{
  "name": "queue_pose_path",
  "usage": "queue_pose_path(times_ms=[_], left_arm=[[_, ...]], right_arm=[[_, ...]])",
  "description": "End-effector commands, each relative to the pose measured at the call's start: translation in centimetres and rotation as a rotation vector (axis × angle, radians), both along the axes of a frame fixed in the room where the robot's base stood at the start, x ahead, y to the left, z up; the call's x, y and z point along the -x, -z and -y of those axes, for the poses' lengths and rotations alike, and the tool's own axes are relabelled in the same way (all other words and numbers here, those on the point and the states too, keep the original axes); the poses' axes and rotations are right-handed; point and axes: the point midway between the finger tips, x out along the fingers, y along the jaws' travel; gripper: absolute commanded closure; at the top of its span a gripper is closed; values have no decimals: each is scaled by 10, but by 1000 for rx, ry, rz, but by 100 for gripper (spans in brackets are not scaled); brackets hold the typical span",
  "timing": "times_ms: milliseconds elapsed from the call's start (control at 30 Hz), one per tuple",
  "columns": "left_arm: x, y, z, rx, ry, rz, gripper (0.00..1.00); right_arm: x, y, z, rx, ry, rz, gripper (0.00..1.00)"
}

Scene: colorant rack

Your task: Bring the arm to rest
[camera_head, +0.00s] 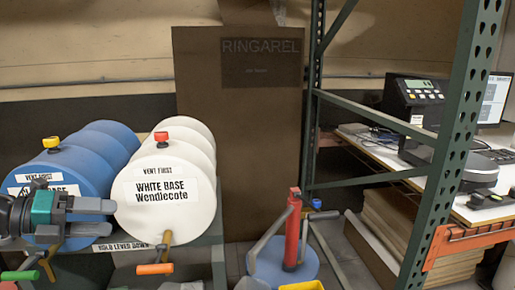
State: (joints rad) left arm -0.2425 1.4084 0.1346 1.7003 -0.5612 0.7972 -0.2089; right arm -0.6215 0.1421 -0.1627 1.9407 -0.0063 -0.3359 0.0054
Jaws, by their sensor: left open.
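My left arm comes in from the left edge. My left gripper (109,217) has a dark wrist, a teal block and grey fingers pointing right. It is open, with nothing seen between its fingers. It is in front of the blue drum (62,170) and covers part of that drum's face and label. Its fingertips are near the left edge of the white drum (165,215), labelled "WHITE BASE Wendlecote"; I cannot tell whether they touch it. My right gripper is not in view.
Below the drums are an orange-handled tap (155,269) and a green-handled tap (20,275). A red upright pump (292,230) stands on a blue round base. A green rack post (450,150) and a white desk (375,150) are at right. A brown panel (240,160) stands behind.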

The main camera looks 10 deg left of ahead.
Motion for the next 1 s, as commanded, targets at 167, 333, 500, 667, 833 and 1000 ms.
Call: queue_pose_path(times_ms=[167,333,500,667,833,1000], left_arm=[[7,76,19,400,-269,-128,32],[25,148,39,742,-552,-306,32],[59,220,74,1051,-848,-540,32],[100,277,124,1295,-1108,-796,32],[134,308,174,1458,-1295,-1024,32],[149,318,197,1519,-1370,-1128,32]], right_arm=[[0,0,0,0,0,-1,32],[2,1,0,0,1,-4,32],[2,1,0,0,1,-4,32],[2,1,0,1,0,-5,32],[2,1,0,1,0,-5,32],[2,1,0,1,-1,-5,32]])
